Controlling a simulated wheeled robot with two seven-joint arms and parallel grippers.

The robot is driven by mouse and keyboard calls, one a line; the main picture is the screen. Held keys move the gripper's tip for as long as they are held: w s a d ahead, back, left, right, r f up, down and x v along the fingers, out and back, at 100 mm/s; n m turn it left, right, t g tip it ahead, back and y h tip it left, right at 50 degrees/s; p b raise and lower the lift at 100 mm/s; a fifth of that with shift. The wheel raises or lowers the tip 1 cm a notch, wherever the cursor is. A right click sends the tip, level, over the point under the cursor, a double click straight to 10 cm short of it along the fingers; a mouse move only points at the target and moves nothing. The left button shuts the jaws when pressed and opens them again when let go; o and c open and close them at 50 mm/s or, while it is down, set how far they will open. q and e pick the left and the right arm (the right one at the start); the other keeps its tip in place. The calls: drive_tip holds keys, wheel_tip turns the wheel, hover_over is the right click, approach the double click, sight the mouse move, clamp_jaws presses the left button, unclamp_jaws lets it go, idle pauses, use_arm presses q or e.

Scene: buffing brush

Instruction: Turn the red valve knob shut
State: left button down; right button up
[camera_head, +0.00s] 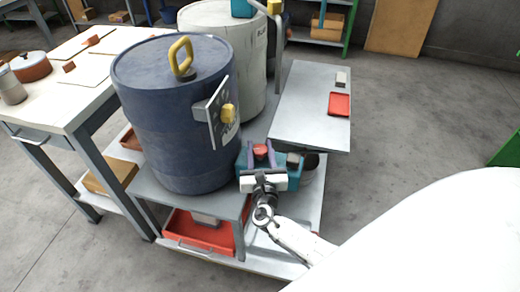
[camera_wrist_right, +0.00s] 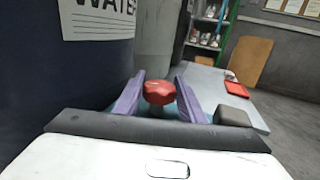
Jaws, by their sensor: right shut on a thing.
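In the right wrist view the knob (camera_wrist_right: 159,92) is a lobed red disc between two purple fingers. My right gripper (camera_head: 261,155) reaches in from below, its fingers on either side of the knob and shut on it. The gripper's body hides the knob's lower part and most of its mount. My left gripper is not in view.
A pale drum (camera_head: 222,28) stands behind. A grey bench (camera_head: 305,112) with a red tray (camera_head: 340,104) lies to the right. A white table (camera_head: 62,103) stands left.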

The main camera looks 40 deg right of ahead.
sight(260, 149)
drive_tip(key=m+g+h+b, duration=0.2)
drive_tip(key=h, duration=0.1)
drive_tip(key=shift+a+f+m+g+h, duration=0.1)
drive_tip(key=shift+f+m+g+h, duration=0.1)
drive_tip(key=shift+m+g+h, duration=0.15)
drive_tip(key=shift+r+m+g+h+b, duration=0.1)
drive_tip(key=shift+m+g+h+b, duration=0.35)
drive_tip(key=shift+m+g+h, duration=0.15)
drive_tip(key=o, duration=1)
drive_tip(key=shift+r, duration=0.1)
drive_tip(key=shift+o, duration=0.2)
wheel_tip(260, 149, up, 9)
drive_tip(key=p, duration=0.3)
drive_tip(key=shift+p, duration=0.4)
drive_tip(key=shift+r, duration=0.5)
